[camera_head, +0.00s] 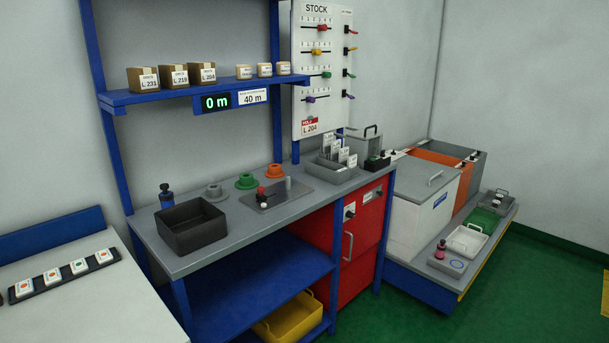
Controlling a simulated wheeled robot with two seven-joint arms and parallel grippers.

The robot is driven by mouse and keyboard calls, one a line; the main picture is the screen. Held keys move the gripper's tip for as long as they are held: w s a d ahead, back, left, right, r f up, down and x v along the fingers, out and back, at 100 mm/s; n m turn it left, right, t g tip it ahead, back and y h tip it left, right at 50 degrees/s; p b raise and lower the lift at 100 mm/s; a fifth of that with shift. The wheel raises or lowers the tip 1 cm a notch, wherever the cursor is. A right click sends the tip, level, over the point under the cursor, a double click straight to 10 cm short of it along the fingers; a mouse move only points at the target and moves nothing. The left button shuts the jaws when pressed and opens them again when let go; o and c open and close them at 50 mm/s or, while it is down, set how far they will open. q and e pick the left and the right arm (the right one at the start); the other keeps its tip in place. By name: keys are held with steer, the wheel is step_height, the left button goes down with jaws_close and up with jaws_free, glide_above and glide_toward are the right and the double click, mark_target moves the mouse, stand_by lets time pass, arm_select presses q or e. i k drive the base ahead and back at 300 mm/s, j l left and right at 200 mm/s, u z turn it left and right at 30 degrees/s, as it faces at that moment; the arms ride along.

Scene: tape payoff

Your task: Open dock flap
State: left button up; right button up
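Neither of my grippers shows in the view. No part in view can be read as the dock flap, so I cannot tell which it is. A white box (413,212) stands on the low blue-edged platform at the right.
An orange bin (438,157) and a grey bin (488,169) stand behind the white box. The bench holds a dark open tray (192,228), coloured spools and a grey card holder (336,171). A white table (100,300) fills the left front. Green floor (535,285) is clear at right.

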mark_target(365, 134)
steer(key=i+l+z, duration=0.25)
steer(key=i+l, duration=0.6)
steer(key=l, duration=0.15)
steer(key=i+l, duration=0.15)
steer(key=l, duration=0.25)
steer(key=i+l, duration=0.9)
steer(key=i, duration=0.2)
steer(key=i+l, duration=0.45)
steer(key=i+l+z, duration=0.1)
steer(key=i+l, duration=0.35)
steer(key=i, duration=0.2)
